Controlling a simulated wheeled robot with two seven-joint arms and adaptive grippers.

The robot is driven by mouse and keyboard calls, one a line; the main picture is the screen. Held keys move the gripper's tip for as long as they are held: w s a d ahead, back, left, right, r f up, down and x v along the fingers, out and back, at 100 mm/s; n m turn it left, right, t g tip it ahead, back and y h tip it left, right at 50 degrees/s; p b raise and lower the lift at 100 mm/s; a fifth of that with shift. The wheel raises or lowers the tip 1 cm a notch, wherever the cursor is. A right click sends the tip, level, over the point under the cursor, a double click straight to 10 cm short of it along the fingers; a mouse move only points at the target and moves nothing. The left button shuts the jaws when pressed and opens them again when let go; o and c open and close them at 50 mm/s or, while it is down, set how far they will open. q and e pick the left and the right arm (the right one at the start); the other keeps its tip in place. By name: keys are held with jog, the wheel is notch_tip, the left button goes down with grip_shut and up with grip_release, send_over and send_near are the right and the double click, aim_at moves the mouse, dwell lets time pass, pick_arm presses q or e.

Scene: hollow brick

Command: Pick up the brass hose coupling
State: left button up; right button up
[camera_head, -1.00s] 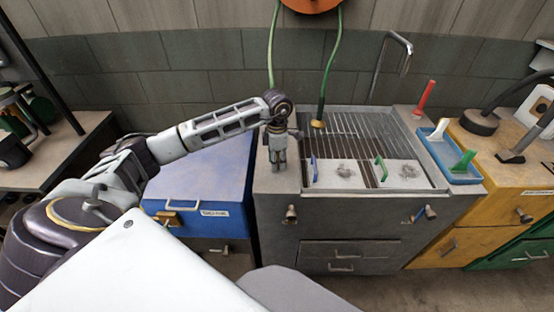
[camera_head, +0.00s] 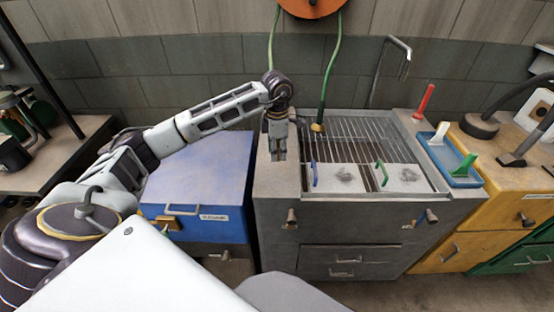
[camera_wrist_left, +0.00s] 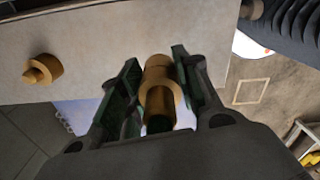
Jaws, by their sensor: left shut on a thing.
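My left gripper (camera_head: 277,158) points down above the left strip of the grey sink counter. In the left wrist view, its dark fingers (camera_wrist_left: 152,92) are closed around the brass hose coupling (camera_wrist_left: 158,72), a short golden cylinder with a wider collar. The coupling's lower part is dark between the fingers. I cannot make the coupling out in the head view. My right gripper is not in view.
A second brass fitting (camera_wrist_left: 42,68) sits on the pale surface in the wrist view. A green hose (camera_head: 326,85) with a brass end hangs at the wire rack (camera_head: 350,128). A blue cabinet (camera_head: 200,170) stands left, a blue tray (camera_head: 463,181) right.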

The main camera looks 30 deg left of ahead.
pick_arm(q)
jog(key=shift+r, duration=1.85)
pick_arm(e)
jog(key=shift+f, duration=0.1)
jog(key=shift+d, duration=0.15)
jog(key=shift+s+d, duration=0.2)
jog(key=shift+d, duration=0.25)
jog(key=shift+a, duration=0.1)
